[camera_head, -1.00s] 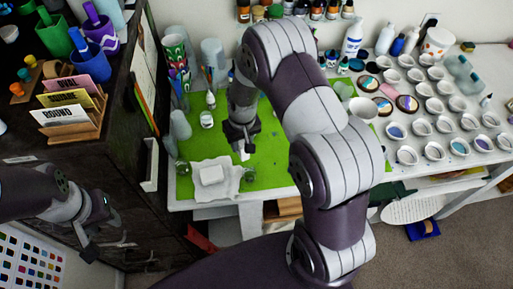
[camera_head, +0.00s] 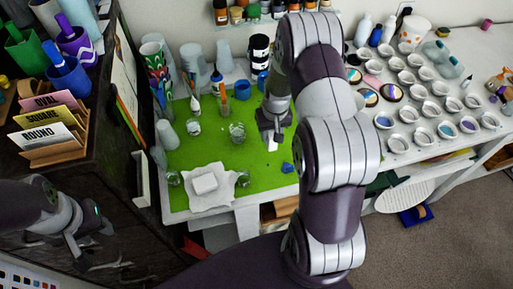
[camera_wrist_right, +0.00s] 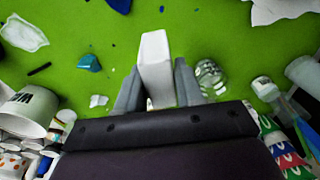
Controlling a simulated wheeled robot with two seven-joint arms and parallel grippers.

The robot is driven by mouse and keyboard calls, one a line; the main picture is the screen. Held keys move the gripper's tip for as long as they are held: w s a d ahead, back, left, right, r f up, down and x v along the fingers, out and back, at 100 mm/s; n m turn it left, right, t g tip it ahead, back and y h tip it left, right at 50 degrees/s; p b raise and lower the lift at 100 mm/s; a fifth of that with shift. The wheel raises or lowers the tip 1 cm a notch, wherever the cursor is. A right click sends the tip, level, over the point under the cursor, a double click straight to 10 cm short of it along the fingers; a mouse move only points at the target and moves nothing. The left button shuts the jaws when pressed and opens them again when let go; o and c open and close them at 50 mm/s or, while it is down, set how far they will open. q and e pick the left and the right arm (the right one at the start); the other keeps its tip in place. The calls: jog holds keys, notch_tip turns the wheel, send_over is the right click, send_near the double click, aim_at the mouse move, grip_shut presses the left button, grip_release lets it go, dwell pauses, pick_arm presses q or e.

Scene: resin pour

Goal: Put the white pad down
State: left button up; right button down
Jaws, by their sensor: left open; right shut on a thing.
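The white pad (camera_wrist_right: 156,62) is a pale block held upright between the two fingers of my right gripper (camera_wrist_right: 157,92) in the right wrist view. In the head view, my right gripper (camera_head: 270,138) is over the right part of the green mat (camera_head: 225,160), pointing down. The pad shows there only as a small pale bit at the fingertips. I cannot tell whether it touches the mat. My left gripper (camera_head: 90,243) is open and empty at the lower left, away from the mat.
A white block (camera_head: 205,183) lies on a crumpled white sheet (camera_head: 222,197) at the mat's front left. A clear cup (camera_head: 237,132) and a blue piece (camera_head: 287,167) are near my right gripper. Several small cups stand on the right table. Bare mat lies between sheet and gripper.

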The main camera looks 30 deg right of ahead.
jog(key=a+f+p, duration=0.1)
jog(key=f, duration=0.1)
jog(key=a+f, duration=0.2)
jog(key=a+f+p, duration=0.1)
jog(key=f, duration=0.1)
jog(key=shift+w+a+f+p, duration=0.1)
jog(key=shift+a+f+p, duration=0.2)
jog(key=shift+a+f, duration=0.1)
jog(key=shift+w+f, duration=0.1)
jog(key=shift+f, duration=0.2)
jog(key=c, duration=0.7)
grip_release()
